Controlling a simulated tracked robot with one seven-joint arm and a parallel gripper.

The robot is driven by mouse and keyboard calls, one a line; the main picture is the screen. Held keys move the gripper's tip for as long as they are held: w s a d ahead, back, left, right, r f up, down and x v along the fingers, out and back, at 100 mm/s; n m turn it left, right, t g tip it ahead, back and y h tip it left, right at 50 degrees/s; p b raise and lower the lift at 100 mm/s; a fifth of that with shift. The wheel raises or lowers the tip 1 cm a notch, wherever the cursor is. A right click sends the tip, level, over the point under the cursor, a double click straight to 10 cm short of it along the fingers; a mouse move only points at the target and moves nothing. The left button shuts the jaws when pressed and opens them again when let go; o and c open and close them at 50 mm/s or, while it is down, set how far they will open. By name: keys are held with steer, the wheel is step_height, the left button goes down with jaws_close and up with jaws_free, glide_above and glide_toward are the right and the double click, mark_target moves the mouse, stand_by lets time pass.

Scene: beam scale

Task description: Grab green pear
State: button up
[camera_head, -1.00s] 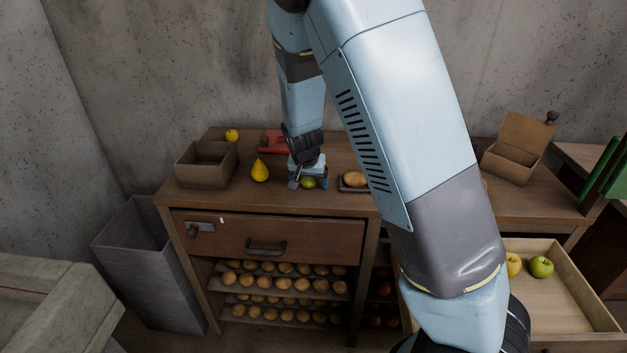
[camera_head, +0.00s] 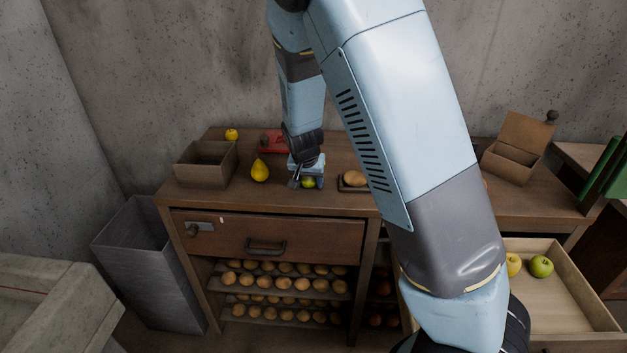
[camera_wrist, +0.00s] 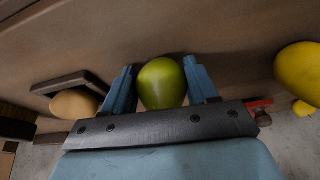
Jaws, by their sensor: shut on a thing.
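The green pear (camera_head: 308,182) is on the wooden cabinet top, low between the fingers of my gripper (camera_head: 307,183). In the wrist view the green pear (camera_wrist: 162,84) sits between the two blue fingers of my gripper (camera_wrist: 162,88), which are shut on it. Its lower part is hidden behind the gripper's dark bar. I cannot tell whether it is clear of the surface. A yellow pear (camera_head: 260,170) stands to the left of the gripper, apart from it; it also shows at the right of the wrist view (camera_wrist: 299,72).
A scale pan with a potato (camera_head: 355,179) is close to the right of my gripper. A red object (camera_head: 271,141) lies behind. An open box (camera_head: 207,166) and a small yellow fruit (camera_head: 232,134) are at the left. An open drawer (camera_head: 597,310) holds apples at the right.

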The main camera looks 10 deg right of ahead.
steer(key=shift+r, duration=0.1)
steer(key=shift+r, duration=0.25)
step_height(320, 180, up, 2)
steer(key=shift+r, duration=0.25)
steer(key=s+d+r, duration=0.1)
steer(key=s+r, duration=0.9)
steer(key=s, duration=0.3)
steer(key=shift+s, duration=0.3)
